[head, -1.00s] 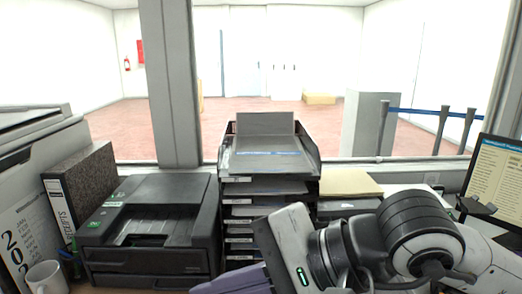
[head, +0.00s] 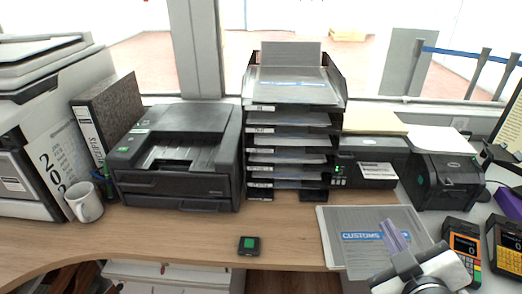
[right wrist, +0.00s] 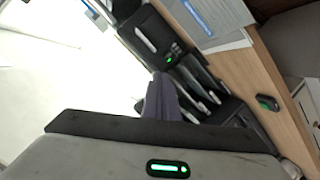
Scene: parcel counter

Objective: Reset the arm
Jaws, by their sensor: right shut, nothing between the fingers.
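My right gripper (head: 392,236) is at the lower right of the head view, with its purple-grey fingers together and nothing between them. It appears in front of the customs folder (head: 340,222), a grey sheet with a blue label on the counter. In the right wrist view the closed fingers (right wrist: 157,90) point up past the grey gripper body with a green light. My left gripper is not in view.
A black paper tray stack (head: 292,105) stands mid-counter, with a printer (head: 180,155) to its left. A small black device with a green button (head: 249,245) lies at the front. Card terminals (head: 462,248) and a label printer (head: 445,180) are at right. A mug (head: 84,202) stands left.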

